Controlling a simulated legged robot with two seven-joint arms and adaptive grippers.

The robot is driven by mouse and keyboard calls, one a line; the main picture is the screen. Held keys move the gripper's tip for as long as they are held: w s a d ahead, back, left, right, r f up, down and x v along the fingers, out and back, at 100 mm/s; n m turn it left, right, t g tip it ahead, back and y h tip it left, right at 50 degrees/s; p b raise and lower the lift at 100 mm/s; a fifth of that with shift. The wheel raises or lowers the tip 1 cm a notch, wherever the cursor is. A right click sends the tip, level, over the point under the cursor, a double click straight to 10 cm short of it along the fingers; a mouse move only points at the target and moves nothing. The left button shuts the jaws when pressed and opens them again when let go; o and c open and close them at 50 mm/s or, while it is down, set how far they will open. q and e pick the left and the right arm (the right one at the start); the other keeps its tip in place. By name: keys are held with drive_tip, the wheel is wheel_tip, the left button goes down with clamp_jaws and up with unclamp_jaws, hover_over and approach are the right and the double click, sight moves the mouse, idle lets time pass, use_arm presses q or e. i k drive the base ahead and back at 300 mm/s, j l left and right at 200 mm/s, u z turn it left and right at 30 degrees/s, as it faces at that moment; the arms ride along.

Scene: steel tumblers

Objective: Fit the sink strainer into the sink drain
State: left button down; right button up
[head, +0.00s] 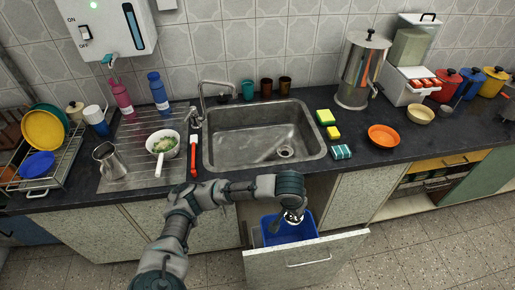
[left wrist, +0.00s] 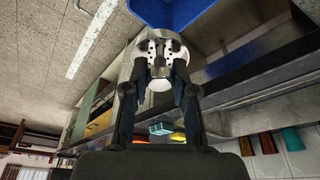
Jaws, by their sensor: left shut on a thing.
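My left gripper (head: 291,204) hangs over the open drawer in front of the sink counter. In the left wrist view its fingers (left wrist: 160,75) are shut on the sink strainer (left wrist: 160,47), a round metal piece with small holes. In the head view the strainer (head: 293,217) shows small at the fingertips, above a blue bin (head: 278,239). The steel sink (head: 245,137) is set in the dark counter behind the arm. Its round drain (head: 285,152) is near the front right of the basin. My right gripper does not show.
The drawer front (head: 307,262) sticks out below the counter. Sponges (head: 325,117) and an orange bowl (head: 383,136) stand right. The basin is empty.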

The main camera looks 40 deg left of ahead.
sight(285, 153)
drive_tip(key=k+j+u, duration=0.1)
drive_tip(key=u, duration=1.05)
